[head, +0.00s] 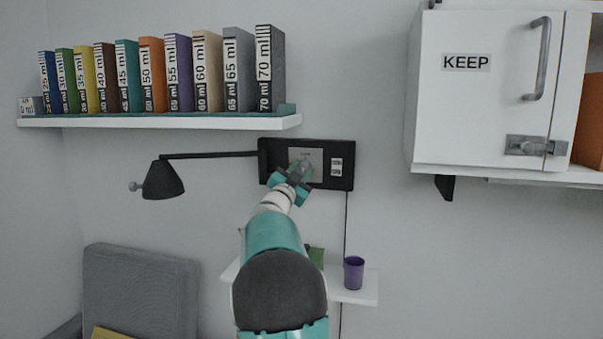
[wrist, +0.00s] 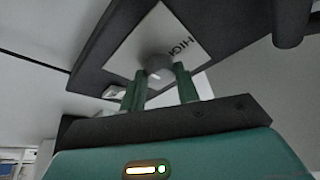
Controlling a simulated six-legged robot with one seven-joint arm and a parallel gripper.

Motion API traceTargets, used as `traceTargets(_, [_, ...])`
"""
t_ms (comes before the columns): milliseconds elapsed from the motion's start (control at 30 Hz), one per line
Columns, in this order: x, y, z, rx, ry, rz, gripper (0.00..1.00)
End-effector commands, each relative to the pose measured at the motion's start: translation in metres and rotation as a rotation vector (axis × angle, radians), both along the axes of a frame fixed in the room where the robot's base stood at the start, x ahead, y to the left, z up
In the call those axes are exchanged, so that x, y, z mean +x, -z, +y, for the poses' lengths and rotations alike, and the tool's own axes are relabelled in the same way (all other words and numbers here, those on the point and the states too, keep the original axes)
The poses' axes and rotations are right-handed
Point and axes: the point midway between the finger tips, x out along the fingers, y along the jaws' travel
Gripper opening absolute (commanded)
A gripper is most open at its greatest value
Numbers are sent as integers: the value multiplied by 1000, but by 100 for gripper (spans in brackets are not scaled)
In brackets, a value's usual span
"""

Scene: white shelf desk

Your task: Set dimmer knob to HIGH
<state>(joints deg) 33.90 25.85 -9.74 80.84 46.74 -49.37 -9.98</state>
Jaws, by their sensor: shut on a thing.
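The dimmer knob (wrist: 160,66) is a small grey knob on a light square plate (wrist: 193,42) with the word HIGH partly showing. The plate sits on a black wall panel (head: 345,172), which also shows in the wrist view (wrist: 238,22). My gripper (wrist: 159,82) is at the knob, with one green finger on each side, shut on it. In the head view my gripper (head: 297,178) covers the lower left of the panel and hides most of the knob. I cannot tell which setting the knob points to.
A black lamp (head: 163,181) reaches left from the panel. A shelf (head: 160,122) with several labelled books is above left. A white cabinet (head: 480,130) marked KEEP hangs at right. A small shelf (head: 362,298) with a purple cup (head: 354,273) is below. A cord hangs under the panel.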

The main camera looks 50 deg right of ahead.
Motion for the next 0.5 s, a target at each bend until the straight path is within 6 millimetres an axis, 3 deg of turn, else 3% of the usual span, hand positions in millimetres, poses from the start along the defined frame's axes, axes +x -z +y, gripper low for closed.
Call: traceTargets(500, [4, -4, 2, 193, -2, -452, 9])
